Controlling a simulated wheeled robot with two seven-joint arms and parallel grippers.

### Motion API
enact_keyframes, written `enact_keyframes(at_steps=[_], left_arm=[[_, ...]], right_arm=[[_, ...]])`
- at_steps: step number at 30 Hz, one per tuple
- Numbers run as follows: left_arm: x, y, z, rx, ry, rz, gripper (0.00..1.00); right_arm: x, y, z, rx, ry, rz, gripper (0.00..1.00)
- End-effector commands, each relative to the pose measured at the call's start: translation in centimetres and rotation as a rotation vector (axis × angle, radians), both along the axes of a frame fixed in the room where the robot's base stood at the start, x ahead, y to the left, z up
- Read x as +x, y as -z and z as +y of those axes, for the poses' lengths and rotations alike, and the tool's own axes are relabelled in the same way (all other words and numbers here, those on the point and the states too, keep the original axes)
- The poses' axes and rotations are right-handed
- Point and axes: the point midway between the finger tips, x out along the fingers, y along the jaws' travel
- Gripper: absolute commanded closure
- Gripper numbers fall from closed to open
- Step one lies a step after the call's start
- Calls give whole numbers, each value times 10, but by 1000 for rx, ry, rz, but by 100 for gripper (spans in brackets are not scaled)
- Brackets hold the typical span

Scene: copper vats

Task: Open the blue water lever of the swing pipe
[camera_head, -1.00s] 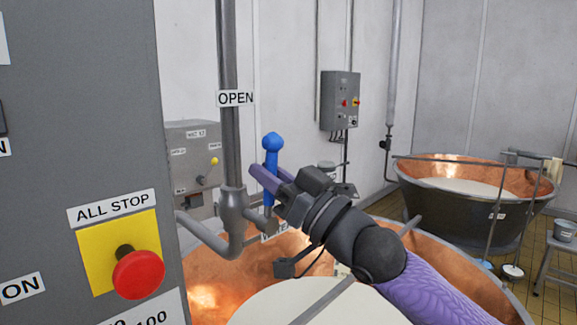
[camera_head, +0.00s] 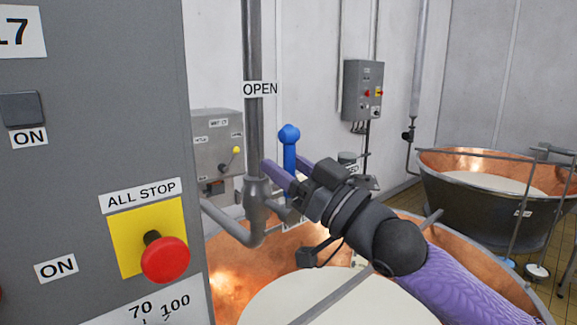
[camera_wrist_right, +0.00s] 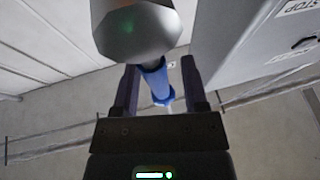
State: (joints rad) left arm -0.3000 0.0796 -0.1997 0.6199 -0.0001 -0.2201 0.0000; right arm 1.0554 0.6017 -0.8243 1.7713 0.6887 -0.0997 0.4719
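The blue lever (camera_head: 289,150) with a rounded knob stands upright on the grey swing pipe (camera_head: 253,125), just right of the pipe and below the OPEN label (camera_head: 260,89). My right gripper (camera_head: 284,172) reaches it from the right, its purple fingers around the lever below the knob. In the right wrist view the blue lever (camera_wrist_right: 157,80) runs between the two dark fingers of the right gripper (camera_wrist_right: 158,85), with gaps on both sides. A grey metal fitting (camera_wrist_right: 135,28) fills the top of that view. The lever's lower part is hidden by the gripper. My left gripper is not in view.
A grey control cabinet (camera_head: 75,110) with a red ALL STOP button (camera_head: 165,259) stands close at the left. A copper vat (camera_head: 222,285) of white liquid lies below my right arm. A second vat (camera_head: 460,210) stands at the right. A wall box (camera_head: 363,88) hangs behind.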

Motion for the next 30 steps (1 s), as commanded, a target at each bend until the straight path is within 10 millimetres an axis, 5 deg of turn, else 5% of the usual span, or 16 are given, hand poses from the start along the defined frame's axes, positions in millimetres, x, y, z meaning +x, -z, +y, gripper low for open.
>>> enact_keyframes(at_steps=[10,21,30], left_arm=[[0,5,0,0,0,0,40],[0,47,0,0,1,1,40],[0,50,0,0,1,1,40]], right_arm=[[-3,4,-4,2,1,0,40],[-50,38,-60,-2,3,2,40],[-60,38,-70,1,0,1,40]])
